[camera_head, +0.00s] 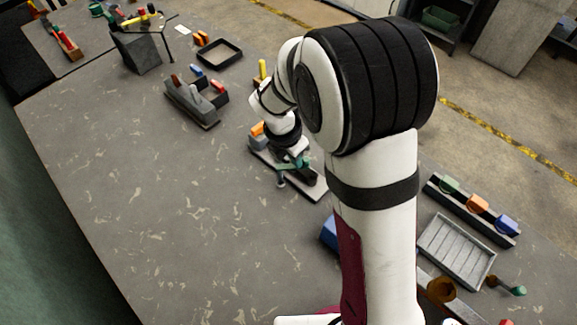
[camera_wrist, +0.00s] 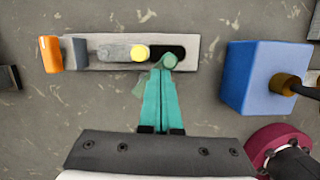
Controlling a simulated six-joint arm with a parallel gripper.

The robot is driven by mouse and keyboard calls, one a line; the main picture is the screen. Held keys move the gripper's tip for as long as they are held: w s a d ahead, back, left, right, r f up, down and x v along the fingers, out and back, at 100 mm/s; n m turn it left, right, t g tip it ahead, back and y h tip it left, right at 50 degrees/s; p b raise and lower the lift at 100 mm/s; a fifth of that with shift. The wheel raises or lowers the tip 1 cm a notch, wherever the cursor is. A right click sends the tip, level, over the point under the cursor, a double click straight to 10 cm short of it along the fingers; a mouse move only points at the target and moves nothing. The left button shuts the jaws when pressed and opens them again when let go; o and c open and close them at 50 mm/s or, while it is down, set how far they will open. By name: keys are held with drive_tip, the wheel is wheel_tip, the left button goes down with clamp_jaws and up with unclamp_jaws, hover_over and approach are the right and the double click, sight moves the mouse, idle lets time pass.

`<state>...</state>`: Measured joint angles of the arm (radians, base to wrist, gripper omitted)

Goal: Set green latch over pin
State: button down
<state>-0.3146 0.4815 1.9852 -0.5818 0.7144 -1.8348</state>
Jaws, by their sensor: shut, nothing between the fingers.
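In the wrist view a pale fixture plate (camera_wrist: 105,66) carries an orange cylinder (camera_wrist: 51,54) at its left end, a grey block beside it, a grey bar with a yellow round-topped pin (camera_wrist: 139,53), and a dark slot. A muted green round part (camera_wrist: 169,61), apparently of the green latch, shows right of the yellow pin, apart from it. My gripper (camera_wrist: 164,72) has teal fingers, shut with nothing between them, their tips at or over this green part; contact is unclear. A fainter green piece shows left of the fingers. In the head view the fixture plate (camera_head: 313,188) is partly hidden by my arm.
A blue block (camera_wrist: 265,78) with a brown knob stands right of the fixture. A grey block fixture (camera_head: 192,103) and a black tray (camera_head: 220,53) lie farther back. A slatted tray (camera_head: 456,250) stands at right. The table's left side is clear.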

drive_tip(key=shift+w+n+y, duration=0.15)
drive_tip(key=shift+w+n, duration=0.1)
drive_tip(key=shift+n, duration=0.5)
drive_tip(key=shift+w+n+y, duration=0.15)
drive_tip(key=shift+w+n, duration=0.05)
drive_tip(key=shift+n, duration=0.55)
drive_tip(key=shift+w+a+n+t+y, duration=0.1)
drive_tip(key=shift+w+n+t+y, duration=0.3)
drive_tip(key=shift+n, duration=0.7)
drive_tip(key=shift+s+a, duration=0.4)
drive_tip(key=shift+a, duration=0.3)
drive_tip(key=shift+s, duration=0.1)
drive_tip(key=s+a+r, duration=0.3)
drive_tip(key=s+r, duration=0.2)
drive_tip(key=r, duration=0.4)
drive_tip(key=shift+s+a+r, duration=0.15)
drive_tip(key=shift+a+r, duration=0.05)
drive_tip(key=shift+r, duration=0.15)
